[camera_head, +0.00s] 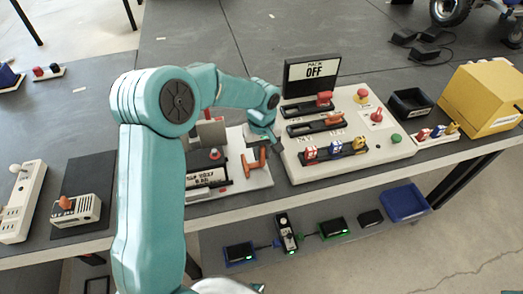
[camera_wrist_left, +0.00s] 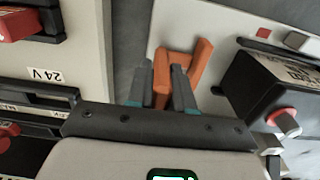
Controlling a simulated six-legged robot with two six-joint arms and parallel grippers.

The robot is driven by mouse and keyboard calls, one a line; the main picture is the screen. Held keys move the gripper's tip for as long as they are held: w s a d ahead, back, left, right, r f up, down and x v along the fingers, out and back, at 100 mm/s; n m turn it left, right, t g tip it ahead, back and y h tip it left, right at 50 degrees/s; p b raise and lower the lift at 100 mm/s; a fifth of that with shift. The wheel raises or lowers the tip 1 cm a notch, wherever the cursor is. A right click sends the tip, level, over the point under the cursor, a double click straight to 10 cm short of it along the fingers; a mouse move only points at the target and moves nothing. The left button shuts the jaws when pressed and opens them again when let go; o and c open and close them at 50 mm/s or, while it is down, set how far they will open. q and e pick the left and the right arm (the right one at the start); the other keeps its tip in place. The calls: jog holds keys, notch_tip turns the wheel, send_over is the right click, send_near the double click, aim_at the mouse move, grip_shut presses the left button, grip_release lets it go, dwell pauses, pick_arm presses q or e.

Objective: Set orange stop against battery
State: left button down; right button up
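The orange stop (camera_head: 254,161) is a fork-like piece on a white plate (camera_head: 258,182), right of a black block (camera_head: 206,180) with a date label. My left gripper (camera_head: 270,142) is at the stop's far end. In the left wrist view, its fingers (camera_wrist_left: 162,85) sit on both sides of one arm of the orange stop (camera_wrist_left: 202,65), which fills the gap between them. The black block (camera_wrist_left: 262,88) stands apart, to the right. I cannot tell whether it is the battery; my arm hides part of that plate. My right gripper is out of view.
A yellow box (camera_head: 483,97) and black bin (camera_head: 410,103) are farther right. The lower shelf holds black modules (camera_head: 238,252) and a blue bin (camera_head: 404,202).

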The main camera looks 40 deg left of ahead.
aim_at(245, 163)
pick_arm(q)
jog(key=s+a, duration=0.1)
jog(key=s, duration=0.1)
jog(key=s+a+b, duration=0.1)
jog(key=a, duration=0.1)
jog(key=shift+s+a, duration=0.15)
jog(key=shift+s, duration=0.2)
jog(key=c, duration=1.1)
grip_release()
jog(key=shift+s, duration=0.1)
jog(key=shift+r, duration=0.5)
notch_tip(245, 163, up, 16)
jog(key=shift+f+p, duration=0.25)
jog(key=shift+p, duration=0.05)
